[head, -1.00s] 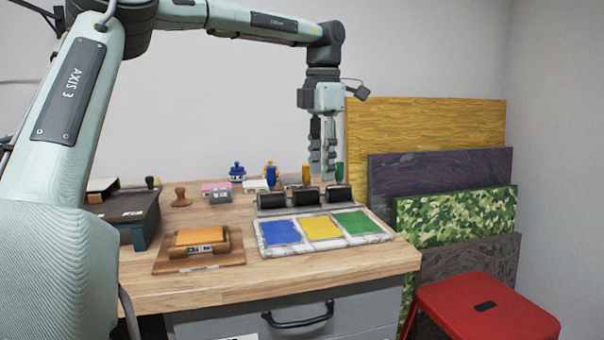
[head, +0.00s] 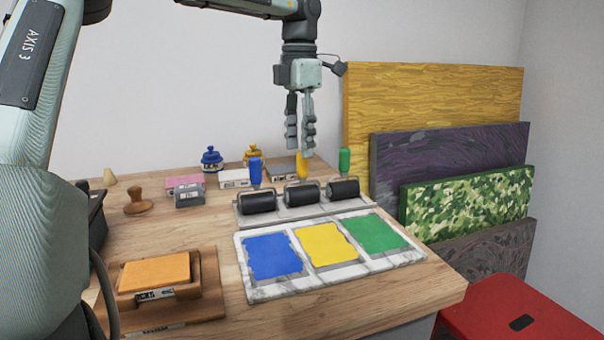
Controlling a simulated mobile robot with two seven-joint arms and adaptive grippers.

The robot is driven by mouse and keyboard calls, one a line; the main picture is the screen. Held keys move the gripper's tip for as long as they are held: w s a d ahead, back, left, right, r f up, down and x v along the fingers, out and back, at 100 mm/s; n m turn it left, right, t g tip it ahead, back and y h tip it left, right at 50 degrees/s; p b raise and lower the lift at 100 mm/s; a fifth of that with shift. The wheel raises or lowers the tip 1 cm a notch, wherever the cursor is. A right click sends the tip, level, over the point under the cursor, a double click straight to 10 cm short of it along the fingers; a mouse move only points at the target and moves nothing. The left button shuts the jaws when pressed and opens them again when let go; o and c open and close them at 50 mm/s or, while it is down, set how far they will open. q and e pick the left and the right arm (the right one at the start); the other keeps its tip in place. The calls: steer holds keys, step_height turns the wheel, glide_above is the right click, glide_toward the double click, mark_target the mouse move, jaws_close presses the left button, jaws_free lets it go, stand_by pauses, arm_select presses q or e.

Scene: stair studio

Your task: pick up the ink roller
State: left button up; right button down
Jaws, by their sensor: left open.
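Three ink rollers with black drums lie in a row on a grey rack (head: 289,213) at the back of the wooden table. The left roller (head: 258,203) has a blue handle, the middle roller (head: 301,194) a yellow one, and the right roller (head: 343,189) a green one. The handles stand upright. My left gripper (head: 301,150) points down over the rack, open and empty, with its fingertips close to the top of the yellow handle. I cannot tell whether they touch it. My right gripper is out of view.
A marble slab (head: 330,257) with blue, yellow and green ink lies in front of the rack. An orange pad on a wooden tray (head: 211,285), stamps and ink pads (head: 188,195) are to the left. Painted panels (head: 450,160) and a red stool (head: 515,312) are at right.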

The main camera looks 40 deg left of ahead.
mark_target(303, 176)
arm_select(q)
steer(key=shift+w+d+f, duration=0.1)
steer(key=shift+d+f, duration=0.05)
steer(key=shift+f, duration=1.1)
steer(key=shift+w+d+f, duration=0.1)
steer(key=shift+d+f, duration=0.05)
steer(key=shift+f, duration=1.1)
jaws_close()
